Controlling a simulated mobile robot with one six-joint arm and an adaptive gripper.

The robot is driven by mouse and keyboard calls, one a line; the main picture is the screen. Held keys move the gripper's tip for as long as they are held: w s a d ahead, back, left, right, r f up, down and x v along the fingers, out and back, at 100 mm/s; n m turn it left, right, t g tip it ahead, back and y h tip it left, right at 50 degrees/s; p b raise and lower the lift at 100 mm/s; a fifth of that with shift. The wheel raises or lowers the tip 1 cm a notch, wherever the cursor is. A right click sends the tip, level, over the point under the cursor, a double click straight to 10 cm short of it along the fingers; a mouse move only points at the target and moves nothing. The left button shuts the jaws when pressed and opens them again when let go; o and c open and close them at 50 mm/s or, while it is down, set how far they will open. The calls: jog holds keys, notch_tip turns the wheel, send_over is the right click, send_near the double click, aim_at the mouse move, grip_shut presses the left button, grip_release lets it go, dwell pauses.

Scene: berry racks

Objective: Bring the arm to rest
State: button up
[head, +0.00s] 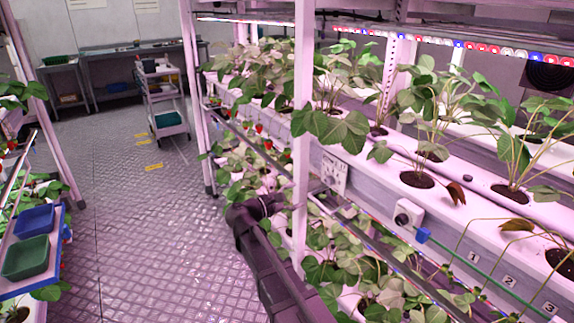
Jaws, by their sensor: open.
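My dark arm (268,262) rises from the bottom edge of the head view, just right of the middle. It runs up and left to a bent joint beside the rack's pale upright post. The arm's upper end lies close to the post and the strawberry leaves (330,125). I cannot make out my gripper's fingers in this view. No held object shows.
The right rack's white troughs (405,178) hold strawberry plants, with LED strips above. A left shelf carries a blue bin (34,221) and a green bin (25,258). A cart (162,98) stands at the back. The patterned aisle floor (150,235) is clear.

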jog(key=s+d+f+m+g+y, duration=0.9)
jog(key=s+d+f, duration=0.35)
jog(key=f, duration=0.35)
jog(key=s+a+f+m+y, duration=0.1)
jog(key=s+f+m+y, duration=0.1)
jog(key=s+m+y, duration=0.45)
notch_tip(320, 180, up, 20)
jog(key=s+p, duration=0.1)
jog(key=p, duration=1.9)
jog(key=shift+a+r+p, duration=0.15)
jog(key=shift+a+p, duration=0.2)
jog(key=shift+a, duration=0.05)
notch_tip(320, 180, up, 17)
jog(key=p, duration=1.7)
